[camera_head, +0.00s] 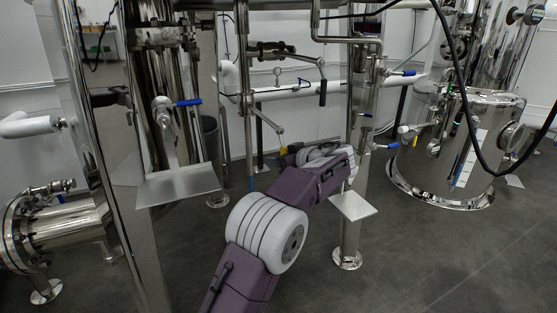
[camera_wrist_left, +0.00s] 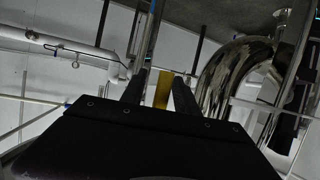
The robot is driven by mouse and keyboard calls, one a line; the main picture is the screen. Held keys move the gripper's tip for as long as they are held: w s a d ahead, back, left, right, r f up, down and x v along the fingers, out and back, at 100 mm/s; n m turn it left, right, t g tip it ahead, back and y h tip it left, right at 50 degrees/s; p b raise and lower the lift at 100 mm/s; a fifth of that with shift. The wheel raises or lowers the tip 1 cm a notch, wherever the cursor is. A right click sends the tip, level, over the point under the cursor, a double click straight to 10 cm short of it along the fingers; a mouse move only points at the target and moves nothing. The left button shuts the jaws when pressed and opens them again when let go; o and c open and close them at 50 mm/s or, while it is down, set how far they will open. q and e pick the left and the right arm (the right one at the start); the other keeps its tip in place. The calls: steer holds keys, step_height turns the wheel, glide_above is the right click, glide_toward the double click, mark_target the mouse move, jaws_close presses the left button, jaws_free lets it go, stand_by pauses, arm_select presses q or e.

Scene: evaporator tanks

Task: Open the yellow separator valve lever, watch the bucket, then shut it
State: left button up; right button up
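The yellow lever (camera_wrist_left: 162,90) shows in the left wrist view between the two dark fingers of my left gripper (camera_wrist_left: 160,86). The fingers stand apart, with a gap visible on the lever's left side and little gap on its right. In the head view a small yellow piece (camera_head: 283,161) shows at the far end of my left arm, beside the gripper (camera_head: 290,154). The arm hides most of the valve. My right gripper is not in view.
Steel pipes and posts (camera_head: 355,120) stand close around my left arm. Blue-handled valves (camera_head: 187,103) stick out nearby. A steel tank (camera_head: 460,145) stands at the right, with a black cable hanging before it. Dark floor (camera_head: 400,255) is clear at the lower right.

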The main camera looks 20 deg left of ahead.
arm_select(q)
steer(key=p+v, duration=0.2)
steer(key=v, duration=0.7)
